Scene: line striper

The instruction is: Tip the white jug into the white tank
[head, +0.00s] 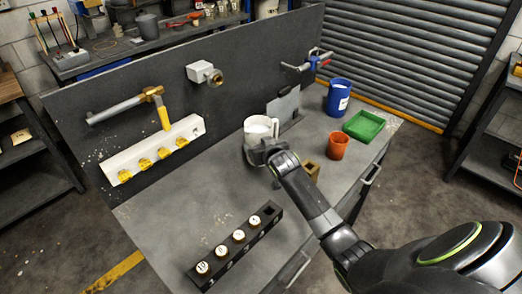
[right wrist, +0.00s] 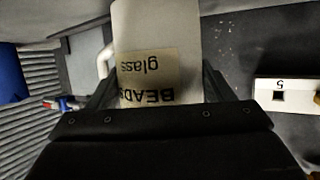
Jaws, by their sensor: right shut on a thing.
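The white jug (head: 258,127) is upright near the back of the bench, with pale contents at its open top. In the right wrist view the jug (right wrist: 155,25) carries a label reading "BEADS glass", upside down, and its handle shows at the left. My right gripper (head: 266,150) is shut on the jug's body from the front. I cannot tell whether the jug touches the bench. I cannot make out a white tank for certain; a small white box with a brass fitting (head: 203,73) is on the back panel. My left gripper is not in view.
A white rail with yellow pieces (head: 154,150) is at the panel's left. Right of the jug are a grey plate (head: 285,106), a blue container (head: 338,98), an orange cup (head: 337,146) and a green tray (head: 364,125). A black rack (head: 236,246) lies in front. The bench's middle left is clear.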

